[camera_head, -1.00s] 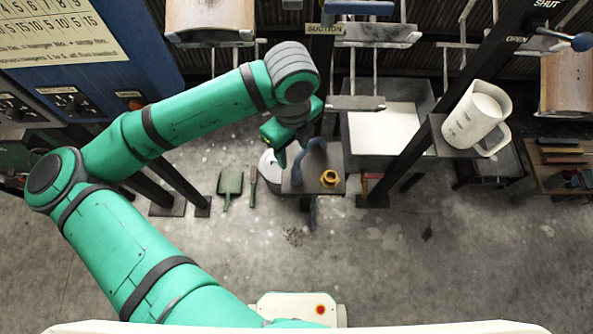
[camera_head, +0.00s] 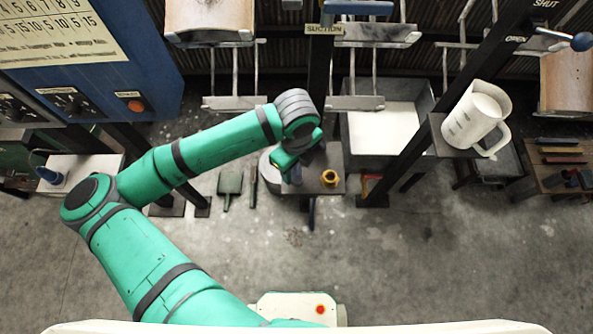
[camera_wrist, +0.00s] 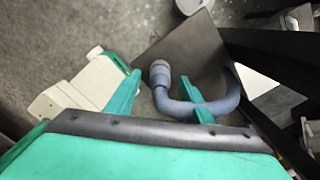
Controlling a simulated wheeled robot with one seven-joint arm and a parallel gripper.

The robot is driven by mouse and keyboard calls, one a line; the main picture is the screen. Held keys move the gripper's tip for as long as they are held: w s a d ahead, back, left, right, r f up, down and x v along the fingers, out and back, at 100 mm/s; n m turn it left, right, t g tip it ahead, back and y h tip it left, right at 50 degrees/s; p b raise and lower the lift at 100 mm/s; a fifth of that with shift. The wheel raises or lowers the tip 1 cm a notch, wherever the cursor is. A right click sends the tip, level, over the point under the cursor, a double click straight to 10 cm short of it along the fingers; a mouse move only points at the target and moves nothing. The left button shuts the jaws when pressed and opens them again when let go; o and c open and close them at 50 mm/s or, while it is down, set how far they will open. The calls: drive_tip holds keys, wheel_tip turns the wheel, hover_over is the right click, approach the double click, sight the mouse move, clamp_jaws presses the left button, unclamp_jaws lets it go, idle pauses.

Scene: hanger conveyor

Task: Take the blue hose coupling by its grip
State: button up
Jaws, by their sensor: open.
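The blue hose coupling (camera_wrist: 160,75) shows in the wrist view at the end of a curved blue-grey hose (camera_wrist: 185,108). It lies over a dark flat plate (camera_wrist: 190,50). My gripper (camera_wrist: 160,80) is open, with one green finger on each side of the coupling in the picture. The right finger covers part of the hose's bend. I cannot tell the height gap between fingers and coupling. In the head view my gripper (camera_head: 292,172) is over the left part of the small dark stand (camera_head: 338,186); my wrist hides most of the hose.
A brass-yellow fitting (camera_head: 329,178) sits on the same stand, right of my gripper. A dark slanted post (camera_head: 400,165) stands to the right, with a white jug (camera_head: 472,118) on its shelf. A grey bin (camera_head: 388,130) is behind. The floor in front is open.

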drive_tip(key=shift+w, duration=0.1)
drive_tip(key=c, duration=1.1)
drive_tip(key=shift+o, duration=0.2)
drive_tip(key=shift+r, duration=0.1)
